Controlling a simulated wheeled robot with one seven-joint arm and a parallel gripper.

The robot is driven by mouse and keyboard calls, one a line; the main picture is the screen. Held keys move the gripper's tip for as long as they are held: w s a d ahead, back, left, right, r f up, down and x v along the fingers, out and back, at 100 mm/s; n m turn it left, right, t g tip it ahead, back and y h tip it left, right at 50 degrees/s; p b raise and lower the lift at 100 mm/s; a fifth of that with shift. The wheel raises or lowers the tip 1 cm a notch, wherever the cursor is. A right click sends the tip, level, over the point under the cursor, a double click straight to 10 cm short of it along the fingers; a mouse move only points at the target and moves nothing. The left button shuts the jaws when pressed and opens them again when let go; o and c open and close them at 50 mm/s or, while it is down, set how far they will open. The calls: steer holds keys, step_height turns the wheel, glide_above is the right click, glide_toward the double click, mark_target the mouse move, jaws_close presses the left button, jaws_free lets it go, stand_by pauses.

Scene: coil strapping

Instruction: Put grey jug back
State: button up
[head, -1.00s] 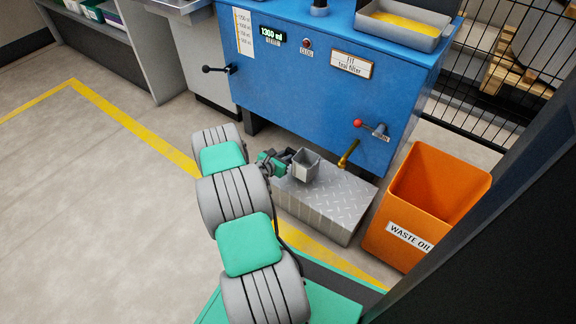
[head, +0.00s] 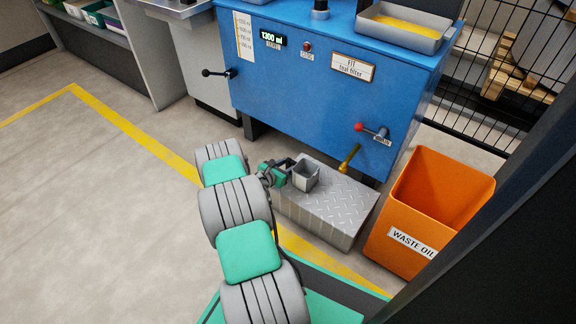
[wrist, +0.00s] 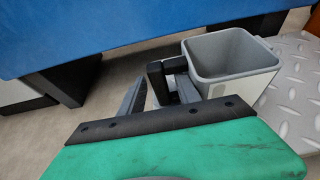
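The grey jug (head: 305,177) is a square, open-topped container with a black handle (wrist: 157,82) on its left side. My gripper (wrist: 160,88) is just left of the jug, at the handle. Its two fingers are apart, with the handle between or just beyond their tips, and a gap shows beside it. Contact with the handle is hard to judge.
The blue machine (head: 300,95) stands behind the step, with a red-knobbed lever (head: 370,130) and a black lever (head: 217,72). An orange waste oil bin (head: 405,240) stands right of the step. Open floor (head: 80,210) lies to the left.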

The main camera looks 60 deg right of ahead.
steer(key=shift+a+r, duration=0.15)
steer(key=shift+r, duration=0.1)
steer(key=w+a+r+m+t+y+p, duration=0.15)
steer(key=w+a+r+m, duration=0.3)
steer(key=a+r, duration=0.45)
steer(key=w+a+r+m+t+y+p, duration=0.1)
steer(key=w+a+r+m+y+p, duration=0.15)
steer(key=w+a+r, duration=0.65)
steer(key=w+a+r+m+t+y+p, duration=0.1)
steer(key=w+a+r+m+y, duration=0.3)
steer(key=a, duration=0.9)
steer(key=s+a+r+m+y, duration=0.1)
steer(key=s+a+r, duration=0.3)
steer(key=a, duration=0.4)
steer(key=s+a+r+m+y, duration=0.2)
steer(key=s+a+r, duration=0.2)
steer(key=a, duration=0.5)
steer(key=s+a+r+m+y, duration=0.2)
steer(key=s+a+r, duration=0.2)
steer(key=s+a, duration=0.3)
steer(key=shift+s+a+t+y, duration=0.25)
steer(key=shift+a+t+y, duration=0.1)
steer(key=shift+a, duration=0.55)
steer(key=shift+r, duration=0.1)
